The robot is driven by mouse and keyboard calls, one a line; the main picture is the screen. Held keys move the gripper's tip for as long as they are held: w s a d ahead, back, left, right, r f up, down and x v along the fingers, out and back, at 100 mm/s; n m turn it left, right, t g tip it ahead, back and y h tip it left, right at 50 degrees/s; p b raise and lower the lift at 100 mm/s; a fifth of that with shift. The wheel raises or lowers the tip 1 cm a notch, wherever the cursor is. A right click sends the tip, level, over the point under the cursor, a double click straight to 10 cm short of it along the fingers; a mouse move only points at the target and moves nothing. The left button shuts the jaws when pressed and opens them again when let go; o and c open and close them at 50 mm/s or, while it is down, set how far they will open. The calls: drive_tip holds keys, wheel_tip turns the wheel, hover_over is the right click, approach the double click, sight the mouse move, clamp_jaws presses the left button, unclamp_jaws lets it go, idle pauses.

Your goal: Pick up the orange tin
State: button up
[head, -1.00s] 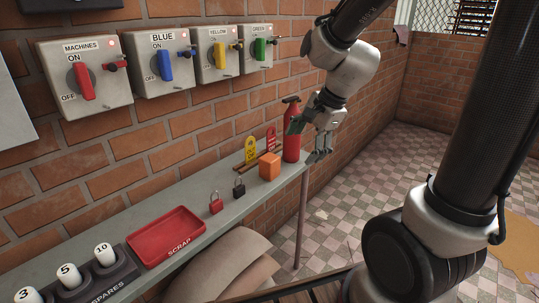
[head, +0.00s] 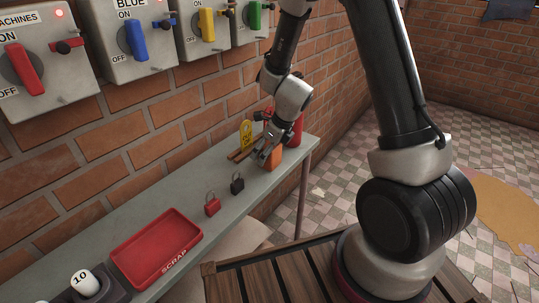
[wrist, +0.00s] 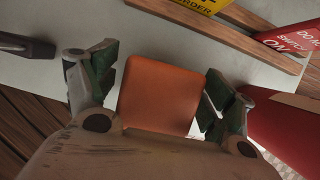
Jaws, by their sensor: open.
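The orange tin (head: 274,159) stands on the grey shelf near its far end, partly hidden by my gripper in the head view. In the wrist view the tin (wrist: 160,95) sits between the two fingers. My gripper (head: 266,156) is open, with one green-padded finger on each side of the tin. In the wrist view my gripper (wrist: 160,98) shows a narrow gap at the left finger; the right finger is close to the tin, and I cannot tell whether it touches.
A red bottle (head: 296,130) stands right beside the tin. A wooden rack (head: 243,153) with a yellow tag (head: 246,135) is behind it. A black padlock (head: 237,185), a red padlock (head: 212,206) and a red scrap tray (head: 157,247) lie along the shelf (head: 180,197).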

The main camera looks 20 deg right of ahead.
drive_tip(key=shift+w+a+f, duration=0.1)
drive_tip(key=shift+w+f, duration=0.05)
drive_tip(key=shift+f, duration=0.4)
drive_tip(key=c, duration=1.1)
drive_tip(key=shift+r, duration=0.1)
